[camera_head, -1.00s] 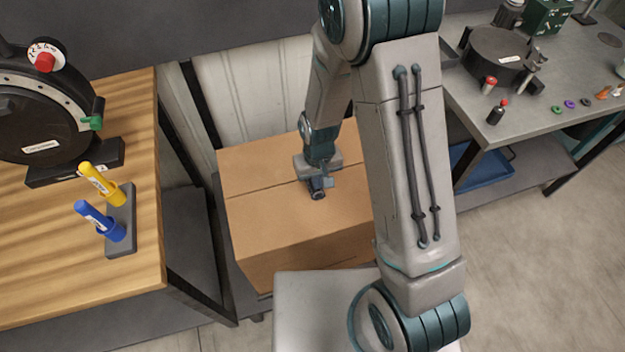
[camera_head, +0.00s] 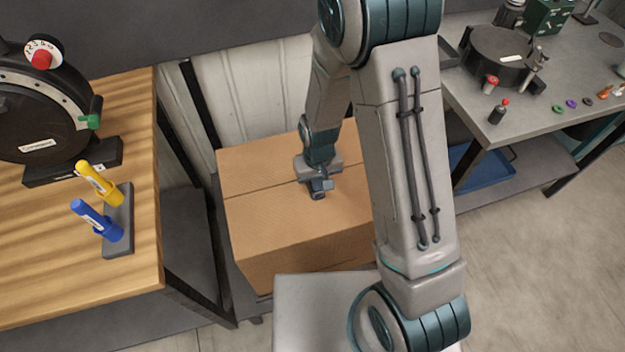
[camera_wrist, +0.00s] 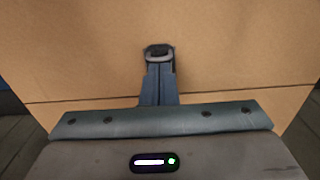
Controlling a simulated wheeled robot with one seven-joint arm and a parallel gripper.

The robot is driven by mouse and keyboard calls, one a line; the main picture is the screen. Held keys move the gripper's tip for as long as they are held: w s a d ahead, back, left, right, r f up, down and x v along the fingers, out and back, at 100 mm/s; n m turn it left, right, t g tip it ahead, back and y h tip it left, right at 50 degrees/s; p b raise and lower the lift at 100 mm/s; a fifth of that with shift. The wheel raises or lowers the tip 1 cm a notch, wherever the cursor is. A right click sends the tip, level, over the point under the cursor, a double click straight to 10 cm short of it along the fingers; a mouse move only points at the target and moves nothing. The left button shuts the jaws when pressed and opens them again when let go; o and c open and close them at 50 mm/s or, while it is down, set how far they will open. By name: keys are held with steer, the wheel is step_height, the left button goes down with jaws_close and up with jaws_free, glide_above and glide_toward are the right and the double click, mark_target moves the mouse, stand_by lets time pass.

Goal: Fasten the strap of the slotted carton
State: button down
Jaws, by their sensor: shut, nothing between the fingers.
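My gripper (camera_head: 318,192) points down at the carton's top, near the middle of what shows. In the wrist view its fingers (camera_wrist: 159,54) are together and empty, with dark tips over plain cardboard. I cannot tell whether the tips touch it. I cannot make out the strap or a slot in either view. My arm hides the carton's right part in the head view.
A grey bench (camera_head: 545,95) on the right holds small parts. Open floor (camera_head: 540,260) lies at lower right.

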steer(key=shift+r, duration=0.1)
stand_by(0.4)
step_height(320, 180, up, 7)
steer(key=p, duration=0.4)
steer(key=shift+p, duration=0.35)
stand_by(0.3)
steer(key=s+d+r+m+t, duration=0.1)
steer(key=s+d+r, duration=0.15)
steer(key=r, duration=0.55)
steer(key=s+d+r+m+t, duration=0.1)
steer(key=d+r, duration=0.3)
steer(key=r, duration=0.4)
steer(key=s+d+r+m+t, duration=0.1)
steer(key=s+d+r, duration=0.4)
steer(key=s+r, duration=0.3)
steer(key=shift+s+d+r, duration=0.15)
steer(key=shift+s+d, duration=0.2)
steer(key=shift+s, duration=0.3)
